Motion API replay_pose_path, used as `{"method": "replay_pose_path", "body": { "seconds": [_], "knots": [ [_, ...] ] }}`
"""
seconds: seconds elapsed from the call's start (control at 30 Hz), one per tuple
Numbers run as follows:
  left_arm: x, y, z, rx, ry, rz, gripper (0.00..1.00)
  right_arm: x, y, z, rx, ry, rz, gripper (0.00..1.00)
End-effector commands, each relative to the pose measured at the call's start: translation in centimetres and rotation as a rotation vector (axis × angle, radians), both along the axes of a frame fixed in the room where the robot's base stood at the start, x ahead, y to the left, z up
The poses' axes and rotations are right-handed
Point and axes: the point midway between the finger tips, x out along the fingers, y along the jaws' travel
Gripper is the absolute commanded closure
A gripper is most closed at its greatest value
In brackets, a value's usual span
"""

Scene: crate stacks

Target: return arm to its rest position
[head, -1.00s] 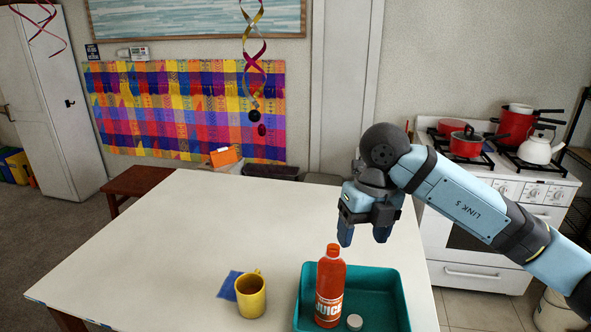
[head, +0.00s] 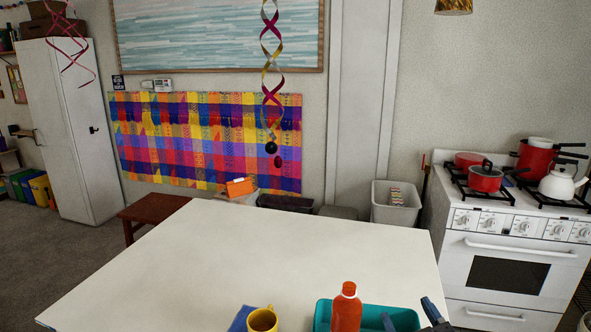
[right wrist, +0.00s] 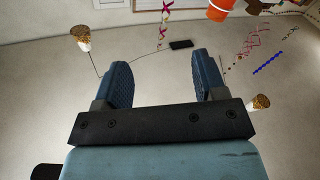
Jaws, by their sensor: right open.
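My right gripper (head: 410,315) is low at the bottom edge of the head view, in front of the teal tray's right part. In the right wrist view its two blue fingers (right wrist: 160,75) stand wide apart with nothing between them. They point toward the wall and ceiling area. My left gripper is in neither view. The orange juice bottle (head: 346,308) stands upright in the teal tray (head: 322,317), to the left of the right gripper. The bottle's lower part is cut off by the frame.
A yellow mug (head: 262,320) and a blue napkin (head: 241,318) are on the white table (head: 230,250) left of the tray. The table's far half is bare. A stove (head: 510,245) with red pots and a white kettle stands at the right. A grey bin (head: 395,212) stands behind the table.

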Motion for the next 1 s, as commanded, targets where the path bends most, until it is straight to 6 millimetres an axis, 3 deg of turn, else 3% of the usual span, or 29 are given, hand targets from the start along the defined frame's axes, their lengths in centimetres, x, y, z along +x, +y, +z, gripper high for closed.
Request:
{"method": "replay_pose_path", "body": {
  "seconds": [0.03,0.1,0.2,0.3,0.53,0.83,0.87,1.0],
  "knots": [
    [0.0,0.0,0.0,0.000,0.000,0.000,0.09,-1.5,-1.7,-3.3,0.032,0.158,-0.063,0.35],
    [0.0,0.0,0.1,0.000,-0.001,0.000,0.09,-3.8,-3.6,-7.5,0.056,0.375,-0.133,0.35],
    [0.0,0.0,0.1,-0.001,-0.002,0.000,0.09,-7.4,-5.2,-12.0,0.076,0.622,-0.189,0.35],
    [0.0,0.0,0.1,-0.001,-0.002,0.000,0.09,-10.7,-6.1,-14.8,0.085,0.804,-0.215,0.35],
    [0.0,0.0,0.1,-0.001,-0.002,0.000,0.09,-17.0,-7.0,-18.7,0.089,1.110,-0.228,0.35],
    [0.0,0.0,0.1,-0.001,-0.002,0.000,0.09,-23.5,-7.4,-20.8,0.087,1.385,-0.210,0.35],
    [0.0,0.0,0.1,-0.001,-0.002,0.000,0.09,-24.0,-7.4,-21.0,0.085,1.406,-0.206,0.35],
    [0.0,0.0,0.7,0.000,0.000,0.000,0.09,-22.4,-6.8,-21.9,0.093,1.337,-0.182,0.35]
  ]
}}
